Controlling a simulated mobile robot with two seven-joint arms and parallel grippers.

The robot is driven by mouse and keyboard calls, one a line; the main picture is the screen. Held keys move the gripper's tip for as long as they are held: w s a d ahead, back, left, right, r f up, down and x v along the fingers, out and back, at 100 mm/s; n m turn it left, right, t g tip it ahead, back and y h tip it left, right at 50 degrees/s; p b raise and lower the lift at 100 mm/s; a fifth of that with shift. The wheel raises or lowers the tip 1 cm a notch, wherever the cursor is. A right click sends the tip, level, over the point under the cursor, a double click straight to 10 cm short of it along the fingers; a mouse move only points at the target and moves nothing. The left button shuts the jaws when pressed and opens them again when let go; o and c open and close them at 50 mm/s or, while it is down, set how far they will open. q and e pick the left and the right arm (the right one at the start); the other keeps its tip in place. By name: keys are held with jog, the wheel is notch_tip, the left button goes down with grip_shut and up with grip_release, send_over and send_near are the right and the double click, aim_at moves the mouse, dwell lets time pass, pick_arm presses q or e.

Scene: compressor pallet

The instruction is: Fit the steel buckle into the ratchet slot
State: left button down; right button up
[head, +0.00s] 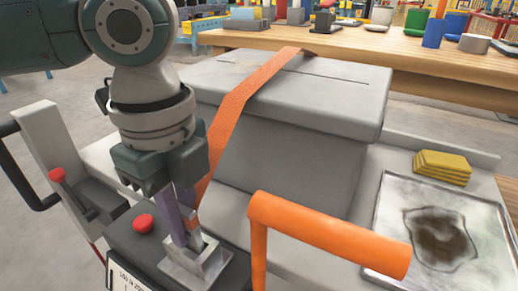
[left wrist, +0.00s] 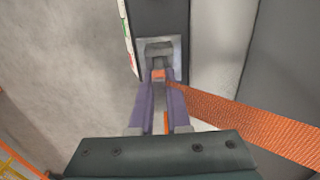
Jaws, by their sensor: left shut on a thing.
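My left gripper (head: 187,222) points down over the steel ratchet slot (head: 212,265), which sits on a dark box. Its purple fingers are shut on the steel buckle (head: 197,241) at the end of the orange strap (head: 222,128). The left wrist view shows the fingertips (left wrist: 158,82), the buckle (left wrist: 158,64) and the square slot frame (left wrist: 174,48) in line. The buckle's lower end is at the slot mouth; the fingers partly hide it, and I cannot tell how deep it sits. My right gripper is not in view.
The strap runs over a grey compressor housing (head: 290,87). An orange bar handle (head: 330,237) stands close right of the slot. A red button (head: 143,223) is at its left. A metal tray (head: 388,215) and yellow cloths (head: 442,168) lie at right.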

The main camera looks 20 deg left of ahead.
pick_arm(q)
jog(key=c, duration=0.9)
grip_release()
jog(key=shift+r, duration=0.1)
jog(key=shift+r, duration=0.35)
notch_tip(320, 180, up, 12)
jog(key=p, duration=0.5)
jog(key=shift+r, duration=0.15)
